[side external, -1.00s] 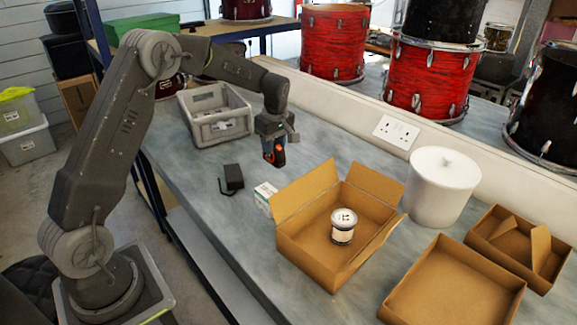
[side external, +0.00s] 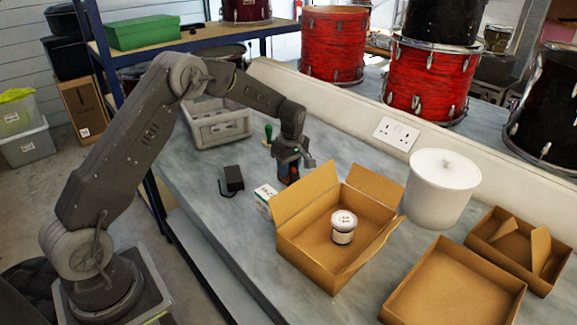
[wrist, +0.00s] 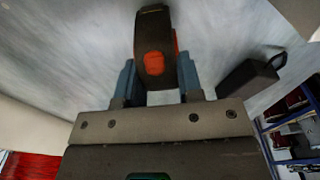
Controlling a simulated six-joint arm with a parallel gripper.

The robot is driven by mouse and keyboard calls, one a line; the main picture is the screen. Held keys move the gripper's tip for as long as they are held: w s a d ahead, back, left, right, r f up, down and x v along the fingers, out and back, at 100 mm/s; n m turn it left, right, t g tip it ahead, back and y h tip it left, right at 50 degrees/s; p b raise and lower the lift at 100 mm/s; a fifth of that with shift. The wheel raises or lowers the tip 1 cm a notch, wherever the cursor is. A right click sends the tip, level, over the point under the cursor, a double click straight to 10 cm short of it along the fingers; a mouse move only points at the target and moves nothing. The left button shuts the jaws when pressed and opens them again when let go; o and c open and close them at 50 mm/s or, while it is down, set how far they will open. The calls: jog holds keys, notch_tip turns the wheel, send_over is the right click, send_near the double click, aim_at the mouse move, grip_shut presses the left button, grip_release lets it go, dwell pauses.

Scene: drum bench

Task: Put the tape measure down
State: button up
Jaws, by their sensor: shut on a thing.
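The tape measure (wrist: 153,50), black with orange parts, sits between the two blue-grey fingers of my gripper (wrist: 158,85) in the wrist view. My gripper is shut on it. In the side view my gripper (side external: 288,175) points down low over the grey bench (side external: 225,215), left of the open cardboard box (side external: 315,262). Only a little of the tape measure shows there, mostly hidden by the fingers. I cannot tell whether its underside touches the bench.
A small white box (side external: 265,200) and a black adapter (side external: 232,178) lie left of my gripper. A green-handled tool (side external: 268,134) and a grey crate (side external: 217,128) are behind. The cardboard box holds a white jar (side external: 343,227). A white tub (side external: 440,190) stands right.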

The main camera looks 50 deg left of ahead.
aim_at(291, 167)
jog(key=o, duration=1.1)
jog(key=shift+f, duration=0.15)
jog(key=shift+c, duration=0.2)
notch_tip(291, 167, up, 12)
jog(key=d, duration=0.1)
jog(key=s+d+r+m+t, duration=0.1)
jog(key=s+d+r+m, duration=0.4)
jog(key=r, duration=0.3)
jog(key=s+d+r+m+t, duration=0.1)
jog(key=s+d+m, duration=0.3)
jog(key=s, duration=0.9)
jog(key=s+d+r+m+t+h, duration=0.1)
jog(key=s+d+m+t, duration=0.2)
jog(key=s+m, duration=0.6)
jog(key=shift+s+d+t, duration=0.3)
jog(key=shift+s+d, duration=0.65)
jog(key=shift+s, duration=1.65)
